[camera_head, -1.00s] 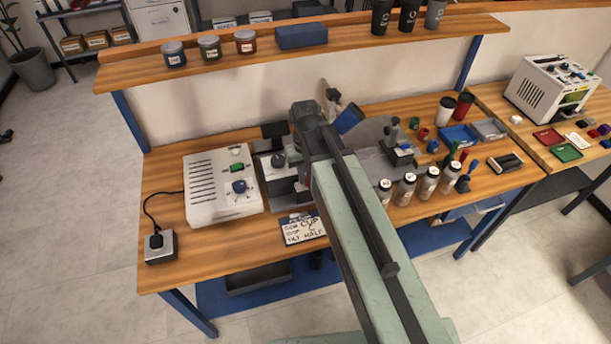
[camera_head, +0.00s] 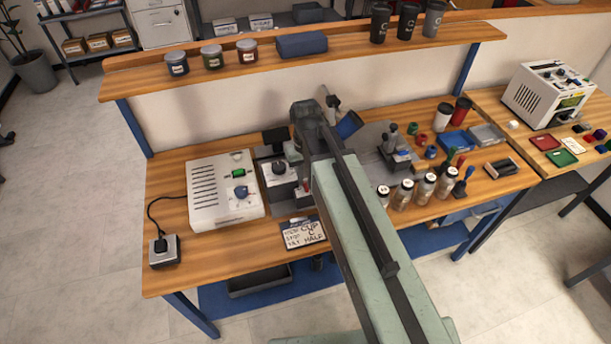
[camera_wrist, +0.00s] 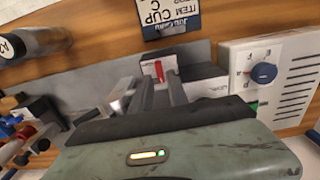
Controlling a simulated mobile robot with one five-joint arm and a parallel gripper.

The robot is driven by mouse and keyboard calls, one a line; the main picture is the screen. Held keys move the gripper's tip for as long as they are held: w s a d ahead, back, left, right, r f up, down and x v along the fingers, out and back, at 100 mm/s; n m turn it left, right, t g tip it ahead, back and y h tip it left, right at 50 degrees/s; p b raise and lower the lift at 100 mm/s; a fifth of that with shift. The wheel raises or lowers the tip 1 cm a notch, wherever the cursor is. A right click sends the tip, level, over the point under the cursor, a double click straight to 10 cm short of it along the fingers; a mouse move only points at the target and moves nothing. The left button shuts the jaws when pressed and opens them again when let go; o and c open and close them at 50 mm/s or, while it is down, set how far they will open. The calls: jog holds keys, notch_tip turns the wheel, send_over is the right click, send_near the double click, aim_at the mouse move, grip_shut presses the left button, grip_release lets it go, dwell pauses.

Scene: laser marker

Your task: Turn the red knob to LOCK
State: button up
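The red knob (camera_wrist: 159,71) shows in the wrist view as a narrow red bar on a pale block of the metal fixture. My gripper (camera_wrist: 161,80) has its two dark fingers apart, with the knob showing in line with the gap between their tips. I cannot tell whether the fingers touch it. No LOCK lettering is readable.
A white control box (camera_head: 226,205) with a blue knob (camera_wrist: 263,73) stands beside the fixture. A job card (camera_head: 303,233) lies in front. Several bottles (camera_head: 402,194) stand to the right. A shelf (camera_head: 340,42) runs above the bench.

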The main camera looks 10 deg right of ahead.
notch_tip(320, 180, up, 4)
jog(key=p, duration=0.3)
jog(key=shift+r, duration=0.25)
notch_tip(320, 180, up, 7)
jog(key=p, duration=0.7)
send_over(306, 185)
jog(key=s+d+f+m+b, duration=0.2)
jog(key=s+d+f+b, duration=0.3)
jog(key=d+f+b, duration=0.4)
jog(key=shift+d, duration=0.55)
